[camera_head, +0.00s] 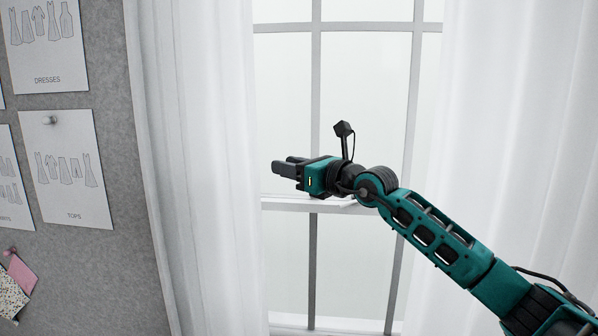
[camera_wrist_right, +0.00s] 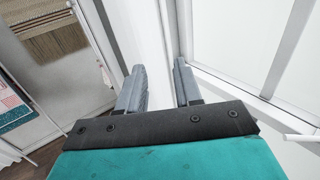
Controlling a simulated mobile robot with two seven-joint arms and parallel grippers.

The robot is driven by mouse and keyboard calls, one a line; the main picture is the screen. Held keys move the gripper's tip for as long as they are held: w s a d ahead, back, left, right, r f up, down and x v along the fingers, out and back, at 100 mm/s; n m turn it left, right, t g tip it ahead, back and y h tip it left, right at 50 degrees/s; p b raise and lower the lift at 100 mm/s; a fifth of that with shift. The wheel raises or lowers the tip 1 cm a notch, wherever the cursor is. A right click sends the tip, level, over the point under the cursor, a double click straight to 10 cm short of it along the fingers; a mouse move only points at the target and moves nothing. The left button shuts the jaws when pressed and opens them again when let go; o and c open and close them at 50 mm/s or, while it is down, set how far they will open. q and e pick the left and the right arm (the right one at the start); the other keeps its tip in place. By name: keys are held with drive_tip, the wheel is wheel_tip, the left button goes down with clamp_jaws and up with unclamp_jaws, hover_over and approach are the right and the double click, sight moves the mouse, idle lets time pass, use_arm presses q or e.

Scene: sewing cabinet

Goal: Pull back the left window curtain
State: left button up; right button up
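The left window curtain (camera_head: 205,150) is a white, sheer cloth hanging in long folds at the left side of the window, beside the grey pinboard. My right gripper (camera_head: 283,167) is in front of the window, just to the right of the curtain's inner edge, with its fingers pointing left towards it. In the right wrist view the two fingers (camera_wrist_right: 160,88) are apart. A white upright strip, probably the curtain (camera_wrist_right: 145,45), shows ahead between them, and I see no contact. My left gripper is not in view.
The window (camera_head: 365,110) has grey bars and a ledge (camera_head: 300,204) close below my right gripper. The right curtain (camera_head: 520,110) hangs behind my right arm. A grey pinboard (camera_head: 90,260) with pinned sheets is at the left.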

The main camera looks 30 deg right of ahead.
drive_tip(key=shift+v, duration=1.2)
drive_tip(key=s+a+f+m+y, duration=0.2)
drive_tip(key=s+a+f+m, duration=0.2)
drive_tip(key=a+f+m, duration=0.4)
drive_tip(key=s+a+f+m+y, duration=0.1)
drive_tip(key=s+a+f+m, duration=0.3)
drive_tip(key=f, duration=0.6)
drive_tip(key=s+a+f+m+g+h, duration=0.1)
drive_tip(key=s+f+m+g+h, duration=0.2)
drive_tip(key=s+f+m, duration=0.8)
drive_tip(key=s+f+m+g+h, duration=0.3)
drive_tip(key=s+f+m+h, duration=0.1)
drive_tip(key=s+f+m, duration=0.7)
wheel_tip(320, 180, down, 6)
drive_tip(key=m, duration=0.3)
drive_tip(key=shift+s+a+m, duration=0.25)
drive_tip(key=shift+a+m, duration=0.05)
drive_tip(key=shift+a, duration=0.1)
